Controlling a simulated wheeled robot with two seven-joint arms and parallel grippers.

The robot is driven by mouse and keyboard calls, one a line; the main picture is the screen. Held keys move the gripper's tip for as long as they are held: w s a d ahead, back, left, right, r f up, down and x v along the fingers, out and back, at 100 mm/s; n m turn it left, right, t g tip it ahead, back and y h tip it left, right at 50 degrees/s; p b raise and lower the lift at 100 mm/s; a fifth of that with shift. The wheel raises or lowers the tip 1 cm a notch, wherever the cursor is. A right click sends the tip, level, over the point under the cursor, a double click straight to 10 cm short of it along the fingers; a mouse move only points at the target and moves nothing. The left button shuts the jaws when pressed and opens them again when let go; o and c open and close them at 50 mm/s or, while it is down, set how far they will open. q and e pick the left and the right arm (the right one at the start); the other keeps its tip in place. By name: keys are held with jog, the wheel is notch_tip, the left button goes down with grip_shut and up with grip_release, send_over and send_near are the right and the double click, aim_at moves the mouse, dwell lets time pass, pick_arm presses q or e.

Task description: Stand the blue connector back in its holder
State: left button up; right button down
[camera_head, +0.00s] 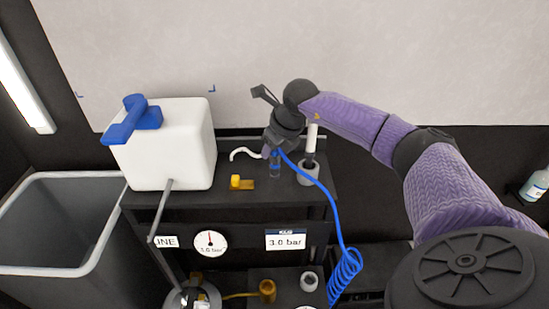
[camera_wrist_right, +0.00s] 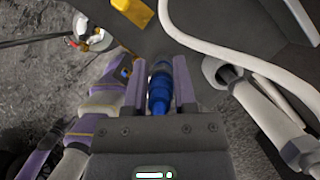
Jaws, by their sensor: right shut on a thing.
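The blue connector (camera_wrist_right: 158,95) is between the two fingers of my right gripper (camera_wrist_right: 160,85), which is shut on it. In the head view my right gripper (camera_head: 272,150) is above the shelf top, and the connector (camera_head: 275,170) points down below it. A blue hose (camera_head: 325,195) runs from it to a coil at the lower right. A grey round holder (camera_head: 308,174) stands just right of the connector with a white stick-like thing in it; it also shows in the right wrist view (camera_wrist_right: 218,72). I cannot tell whether this is the connector's holder. My left gripper is not in view.
A white tank (camera_head: 175,140) with a blue handle stands left on the shelf. A yellow fitting (camera_head: 241,183) and a white hooked tube (camera_head: 244,153) lie between. Below are gauges, a brass cup (camera_head: 267,291) and a grey cup (camera_head: 309,281). A grey bin (camera_head: 60,220) is at left.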

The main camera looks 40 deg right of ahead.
aim_at(272, 165)
jog(key=shift+a+f+b, duration=0.1)
jog(key=shift+f+b, duration=0.25)
jog(key=shift+f, duration=2.35)
jog(key=shift+c, duration=2.1)
grip_release()
